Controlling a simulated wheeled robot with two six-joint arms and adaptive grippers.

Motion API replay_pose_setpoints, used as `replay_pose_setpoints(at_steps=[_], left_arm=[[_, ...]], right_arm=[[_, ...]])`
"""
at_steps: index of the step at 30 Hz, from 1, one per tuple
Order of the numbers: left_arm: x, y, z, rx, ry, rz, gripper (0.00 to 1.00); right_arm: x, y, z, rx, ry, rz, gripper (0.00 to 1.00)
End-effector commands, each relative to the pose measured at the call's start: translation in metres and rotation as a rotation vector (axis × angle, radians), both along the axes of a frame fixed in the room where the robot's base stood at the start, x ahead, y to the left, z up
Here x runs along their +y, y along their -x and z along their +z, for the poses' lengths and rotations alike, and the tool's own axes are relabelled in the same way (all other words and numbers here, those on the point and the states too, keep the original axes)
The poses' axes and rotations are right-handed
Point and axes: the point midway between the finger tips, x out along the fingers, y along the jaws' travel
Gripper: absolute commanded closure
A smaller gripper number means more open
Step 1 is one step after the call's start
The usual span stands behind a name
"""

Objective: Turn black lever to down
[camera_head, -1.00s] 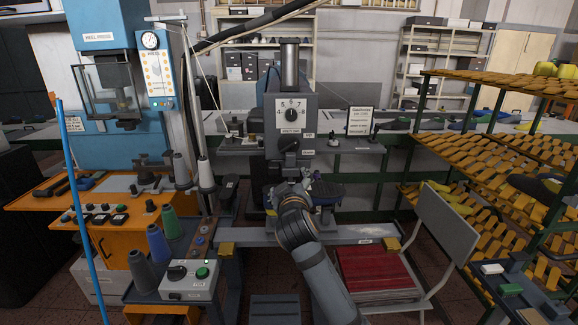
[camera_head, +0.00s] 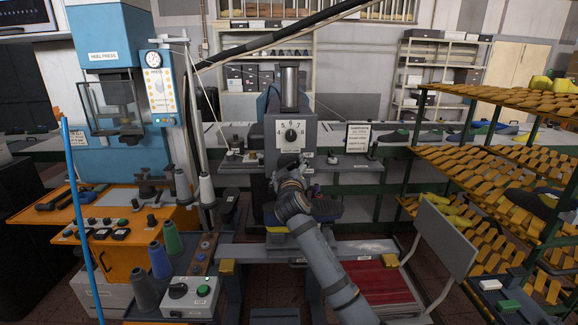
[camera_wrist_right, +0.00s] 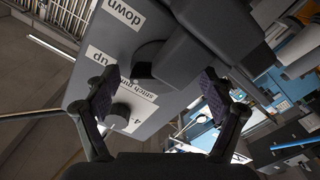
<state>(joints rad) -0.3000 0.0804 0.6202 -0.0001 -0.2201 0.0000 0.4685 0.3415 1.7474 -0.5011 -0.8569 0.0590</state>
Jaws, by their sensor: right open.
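The grey machine (camera_head: 310,130) stands in the middle of the head view, with a numbered dial (camera_head: 290,132) on its front. The black lever (camera_head: 288,159) is just below the dial, partly behind my right gripper (camera_head: 290,172). In the right wrist view, the dark lever (camera_wrist_right: 190,50) looms close beyond the gripper, by the labels "up" (camera_wrist_right: 98,56) and "down" (camera_wrist_right: 126,12). My right gripper (camera_wrist_right: 160,88) is open, its two pads apart on either side of the lever's lower end. I cannot tell whether they touch it. My left gripper is not in view.
A blue heel press (camera_head: 110,60) and an orange bench (camera_head: 120,250) stand at the left. A small sign (camera_head: 358,136) stands on the machine's right shelf.

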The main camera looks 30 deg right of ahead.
Motion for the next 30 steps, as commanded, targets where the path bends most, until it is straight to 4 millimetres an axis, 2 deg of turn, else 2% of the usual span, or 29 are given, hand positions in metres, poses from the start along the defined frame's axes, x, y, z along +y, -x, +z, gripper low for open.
replay_pose_setpoints(at_steps=[7, 19, 30], left_arm=[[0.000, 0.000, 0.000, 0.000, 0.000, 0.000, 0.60], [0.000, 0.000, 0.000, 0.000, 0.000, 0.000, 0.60], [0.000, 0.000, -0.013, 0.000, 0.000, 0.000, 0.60]], right_arm=[[0.000, -0.001, 0.000, 0.000, 0.000, 0.000, 0.18], [0.000, -0.001, -0.001, 0.000, 0.000, 0.001, 0.71], [0.000, -0.001, -0.004, -0.040, -0.065, 0.001, 0.71]])
